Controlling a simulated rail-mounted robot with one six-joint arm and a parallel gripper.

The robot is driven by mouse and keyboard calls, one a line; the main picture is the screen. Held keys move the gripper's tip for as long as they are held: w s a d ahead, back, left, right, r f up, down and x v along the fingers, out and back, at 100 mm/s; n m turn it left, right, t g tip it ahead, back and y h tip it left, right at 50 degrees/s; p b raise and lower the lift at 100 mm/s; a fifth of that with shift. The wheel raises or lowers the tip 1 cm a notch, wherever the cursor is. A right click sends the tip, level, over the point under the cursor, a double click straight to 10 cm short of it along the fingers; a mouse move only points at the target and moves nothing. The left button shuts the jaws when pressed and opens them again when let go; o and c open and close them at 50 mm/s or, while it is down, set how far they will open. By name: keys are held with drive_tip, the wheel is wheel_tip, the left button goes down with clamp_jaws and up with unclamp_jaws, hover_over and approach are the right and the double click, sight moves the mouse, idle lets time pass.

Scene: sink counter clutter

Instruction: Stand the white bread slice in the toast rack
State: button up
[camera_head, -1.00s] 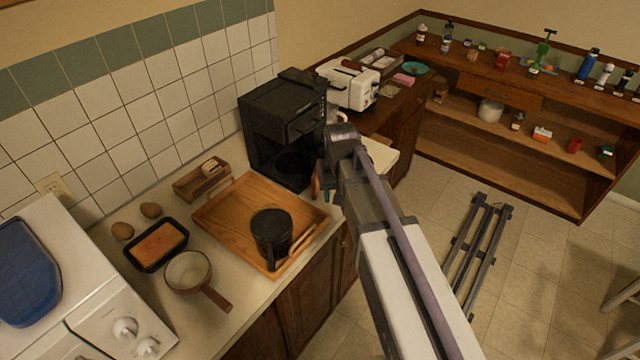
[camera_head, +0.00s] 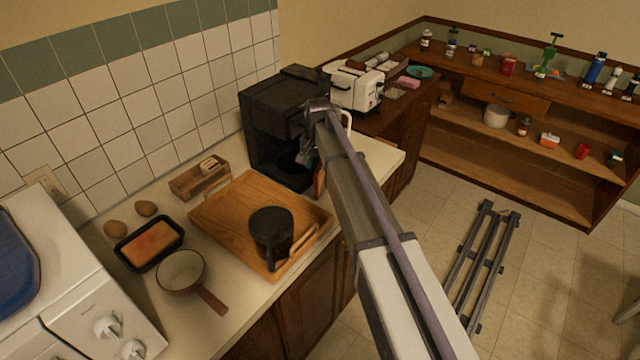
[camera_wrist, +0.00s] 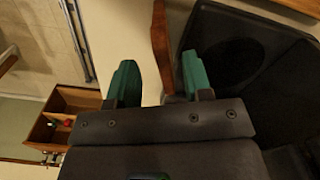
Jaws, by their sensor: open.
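My gripper (camera_wrist: 160,78) is open, with two green-tipped fingers apart in the wrist view. A thin upright brown piece (camera_wrist: 160,40) stands just beyond and between the fingertips; I cannot tell whether it touches them. In the head view my gripper (camera_head: 305,157) is in front of the black coffee machine, partly hidden by my arm. A brown upright piece (camera_head: 319,181) shows just below it. I cannot make out the white bread slice or the toast rack for certain in either view.
The black coffee machine (camera_head: 262,125) stands close to my gripper. A wooden tray (camera_head: 225,215) holds a dark mug (camera_head: 270,230). A pan (camera_head: 181,270), a loaf tin (camera_head: 149,243) and a small wooden box (camera_head: 198,181) are at left. A white toaster (camera_head: 352,88) stands behind.

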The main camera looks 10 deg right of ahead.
sight(318, 170)
wheel_tip(318, 170, down, 5)
drive_tip(key=b, duration=0.4)
drive_tip(key=shift+w+f+b, duration=0.1)
drive_tip(key=shift+f+b, duration=0.05)
drive_tip(key=shift+b, duration=0.25)
drive_tip(key=shift+r, duration=0.25)
clamp_jaws()
